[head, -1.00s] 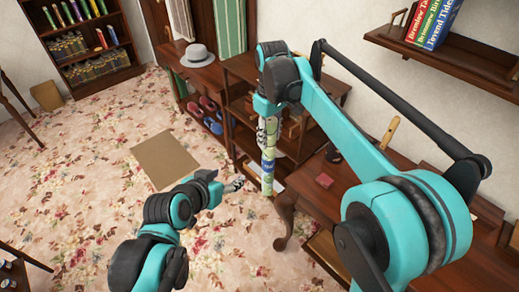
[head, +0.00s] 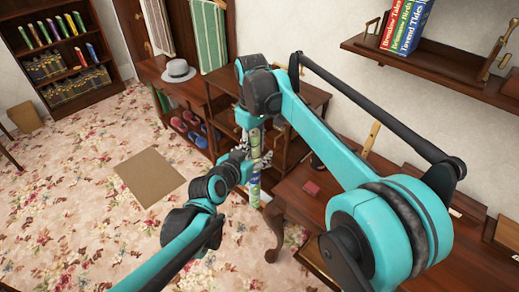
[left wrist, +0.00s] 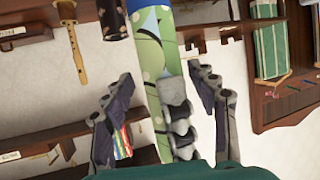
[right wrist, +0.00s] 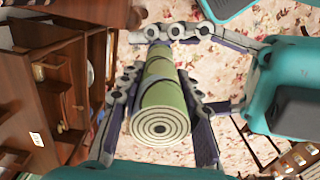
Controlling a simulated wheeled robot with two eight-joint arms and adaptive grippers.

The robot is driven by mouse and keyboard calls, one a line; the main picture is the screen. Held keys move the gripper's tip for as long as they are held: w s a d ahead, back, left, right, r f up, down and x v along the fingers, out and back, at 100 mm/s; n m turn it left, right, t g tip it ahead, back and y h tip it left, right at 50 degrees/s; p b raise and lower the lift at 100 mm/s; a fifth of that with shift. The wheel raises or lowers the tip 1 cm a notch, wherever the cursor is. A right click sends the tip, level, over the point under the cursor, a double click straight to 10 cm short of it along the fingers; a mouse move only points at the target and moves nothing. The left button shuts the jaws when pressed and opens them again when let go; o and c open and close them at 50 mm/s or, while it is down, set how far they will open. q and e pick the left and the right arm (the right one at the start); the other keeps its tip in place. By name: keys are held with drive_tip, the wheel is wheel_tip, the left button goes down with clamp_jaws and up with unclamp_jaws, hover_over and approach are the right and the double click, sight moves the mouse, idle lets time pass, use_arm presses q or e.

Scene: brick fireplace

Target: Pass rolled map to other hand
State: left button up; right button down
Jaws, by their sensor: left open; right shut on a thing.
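The rolled map (head: 254,190), a green patterned roll with a blue band, hangs roughly upright in the head view. My right gripper (head: 253,137) is shut on its upper part. In the right wrist view the roll's spiral end (right wrist: 160,127) faces the camera between my right fingers (right wrist: 158,95). My left gripper (head: 247,160) is open beside the roll, below the right gripper. In the left wrist view the roll (left wrist: 153,60) stands between the spread left fingers (left wrist: 163,105), with a visible gap to the right finger. Contact on the left side is unclear.
A dark wooden desk (head: 320,205) stands right of the roll, and a shelf unit (head: 290,100) is behind it. A grey hat (head: 178,70) lies on a side table. A wall shelf (head: 440,75) holds books. Open carpet with a brown mat (head: 149,175) lies left.

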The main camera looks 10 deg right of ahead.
use_arm(q)
drive_tip(key=shift+x, duration=1.75)
clamp_jaws()
unclamp_jaws()
drive_tip(key=shift+s+a, duration=0.1)
